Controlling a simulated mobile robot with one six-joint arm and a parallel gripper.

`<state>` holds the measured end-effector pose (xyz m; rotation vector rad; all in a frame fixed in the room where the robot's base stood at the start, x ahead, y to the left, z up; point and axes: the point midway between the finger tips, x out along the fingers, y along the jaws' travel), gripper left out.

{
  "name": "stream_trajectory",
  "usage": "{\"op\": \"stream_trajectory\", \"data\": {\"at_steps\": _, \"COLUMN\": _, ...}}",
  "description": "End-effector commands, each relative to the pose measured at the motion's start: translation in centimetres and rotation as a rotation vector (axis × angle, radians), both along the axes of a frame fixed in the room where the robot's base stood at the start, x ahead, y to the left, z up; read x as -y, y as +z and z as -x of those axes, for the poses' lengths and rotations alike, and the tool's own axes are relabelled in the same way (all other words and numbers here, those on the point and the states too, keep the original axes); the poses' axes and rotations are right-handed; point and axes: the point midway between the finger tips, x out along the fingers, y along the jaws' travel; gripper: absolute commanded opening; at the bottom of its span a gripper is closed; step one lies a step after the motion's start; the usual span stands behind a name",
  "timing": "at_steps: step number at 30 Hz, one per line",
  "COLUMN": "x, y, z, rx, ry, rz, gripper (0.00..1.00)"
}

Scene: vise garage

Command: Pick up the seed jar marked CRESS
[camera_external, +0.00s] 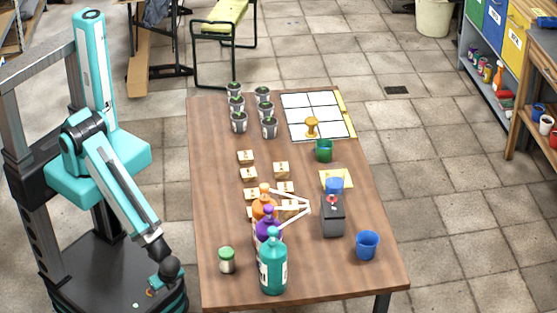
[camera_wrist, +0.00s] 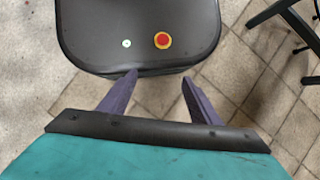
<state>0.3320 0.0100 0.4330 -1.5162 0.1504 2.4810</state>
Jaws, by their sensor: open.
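A small jar (camera_external: 227,261) with a green lid and a pale label stands upright at the near left corner of the wooden table (camera_external: 215,190). Its lettering is too small to read, so I cannot confirm CRESS. My gripper (camera_external: 154,290) hangs low, left of the table and apart from the jar. In the wrist view my gripper (camera_wrist: 160,77) is open and empty, its two fingers spread over my own base. The jar is not in the wrist view.
A teal bottle (camera_external: 272,268) stands right of the jar, with purple (camera_external: 267,228) and orange (camera_external: 262,206) bottles behind. A blue cup (camera_external: 367,245) and dark box (camera_external: 333,217) stand farther right. Several wooden blocks (camera_external: 248,174) and small pots (camera_external: 239,122) stand farther back.

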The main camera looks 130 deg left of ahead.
Motion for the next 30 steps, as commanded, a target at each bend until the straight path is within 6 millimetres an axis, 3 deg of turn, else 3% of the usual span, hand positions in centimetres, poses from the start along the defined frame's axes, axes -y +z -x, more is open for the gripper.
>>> {"op": "stream_trajectory", "data": {"at_steps": 8, "x": -0.5, "y": 4.4, "z": -7.7, "rx": -0.027, "ry": -0.508, "rz": -0.108, "gripper": 0.57}}
{"op": "stream_trajectory", "data": {"at_steps": 14, "x": 0.7, "y": 9.3, "z": -13.7, "rx": -0.079, "ry": -0.847, "rz": -0.223, "gripper": 0.57}}
{"op": "stream_trajectory", "data": {"at_steps": 20, "x": 3.4, "y": 15.5, "z": -19.3, "rx": -0.153, "ry": -1.139, "rz": -0.368, "gripper": 0.57}}
{"op": "stream_trajectory", "data": {"at_steps": 24, "x": 6.3, "y": 20.5, "z": -22.7, "rx": -0.216, "ry": -1.312, "rz": -0.483, "gripper": 0.57}}
{"op": "stream_trajectory", "data": {"at_steps": 30, "x": 10.5, "y": 27.2, "z": -25.9, "rx": -0.308, "ry": -1.483, "rz": -0.64, "gripper": 0.57}}
